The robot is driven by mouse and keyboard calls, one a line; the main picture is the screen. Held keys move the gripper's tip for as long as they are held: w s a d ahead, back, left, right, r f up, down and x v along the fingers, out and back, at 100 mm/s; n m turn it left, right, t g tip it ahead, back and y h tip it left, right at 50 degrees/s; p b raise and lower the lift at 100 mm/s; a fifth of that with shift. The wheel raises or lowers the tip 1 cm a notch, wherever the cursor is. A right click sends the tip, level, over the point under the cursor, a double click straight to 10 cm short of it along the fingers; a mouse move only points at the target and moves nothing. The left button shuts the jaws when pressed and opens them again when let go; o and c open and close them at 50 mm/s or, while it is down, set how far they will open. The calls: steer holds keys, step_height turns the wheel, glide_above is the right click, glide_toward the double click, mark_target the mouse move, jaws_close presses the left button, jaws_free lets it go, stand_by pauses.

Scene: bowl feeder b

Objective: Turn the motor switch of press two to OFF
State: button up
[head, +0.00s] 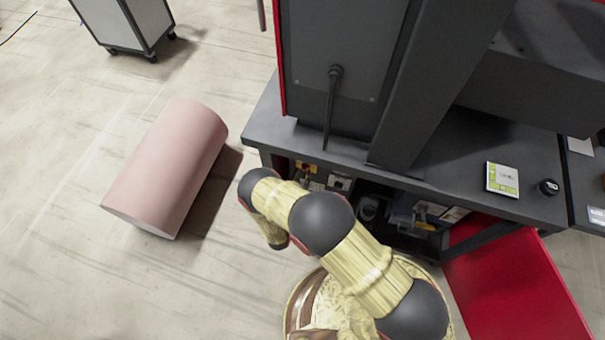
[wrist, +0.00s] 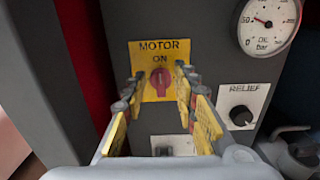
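The motor switch (wrist: 160,80) is a red knob on a yellow plate marked MOTOR and ON, on a dark grey panel. Its grip bar stands about upright, in line with the word ON above it. No OFF label can be read. My gripper (wrist: 159,92) is open in the wrist view, with yellow-padded fingers to the left and right of the knob. The knob shows between the fingertips; I see no clear contact. In the head view the yellow plate (head: 306,167) shows small under the bench, beyond my arm. My gripper cannot be made out there.
A RELIEF knob (wrist: 241,115) and an oil gauge (wrist: 269,22) are right of the switch. A white-plated control (wrist: 172,146) sits below it. The grey bench (head: 500,150) overhangs the panel. A pink cylinder (head: 170,165) lies on the floor at left; a red panel (head: 515,280) is at right.

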steer(key=shift+x, duration=0.9)
steer(key=shift+c, duration=1.3)
steer(key=c, duration=0.4)
jaws_close()
